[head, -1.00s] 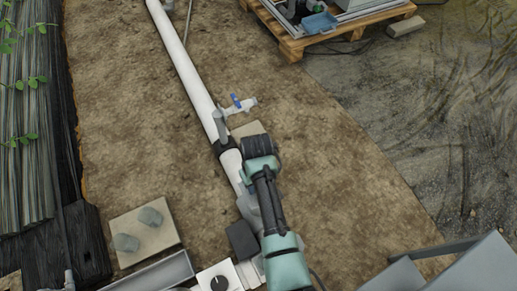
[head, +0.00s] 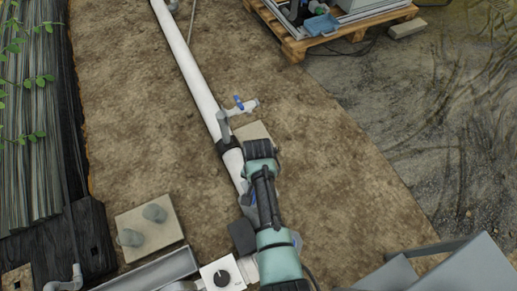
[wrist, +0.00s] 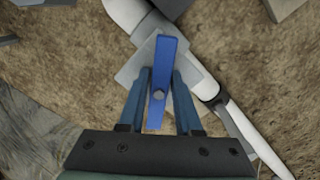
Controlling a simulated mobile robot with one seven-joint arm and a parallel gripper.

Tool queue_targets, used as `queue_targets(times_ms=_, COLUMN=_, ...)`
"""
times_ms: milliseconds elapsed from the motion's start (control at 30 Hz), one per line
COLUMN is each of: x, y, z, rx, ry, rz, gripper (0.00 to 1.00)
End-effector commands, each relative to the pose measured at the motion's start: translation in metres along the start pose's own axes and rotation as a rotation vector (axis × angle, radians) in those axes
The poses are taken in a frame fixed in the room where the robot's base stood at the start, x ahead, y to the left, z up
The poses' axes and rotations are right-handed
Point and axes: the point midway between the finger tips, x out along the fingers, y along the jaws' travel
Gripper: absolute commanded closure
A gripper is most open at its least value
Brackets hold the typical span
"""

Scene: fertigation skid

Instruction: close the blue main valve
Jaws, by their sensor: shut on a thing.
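Small gaps seem to show beside the lever, so the exact contact is hard to see. In the head view my arm covers most of this valve and my gripper.
A side branch with a small blue-handled valve (head: 239,103) stands farther up the pipe (head: 190,62). A slab with two grey stubs (head: 150,228) lies at left, and a white box with a black knob (head: 222,276) is near me.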

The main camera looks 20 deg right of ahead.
Motion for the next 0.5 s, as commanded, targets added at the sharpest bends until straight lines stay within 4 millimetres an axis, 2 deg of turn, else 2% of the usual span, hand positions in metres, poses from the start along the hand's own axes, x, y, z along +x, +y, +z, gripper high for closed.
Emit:
queue_targets(times_ms=33, x=0.0100, y=-0.0027, z=0.0032, rx=0.068, ry=0.007, rz=-0.011, gripper=1.00)
queue_targets(times_ms=500, x=0.0114, y=0.0017, z=0.0006, rx=0.711, ry=0.008, rz=-0.009, gripper=1.00)
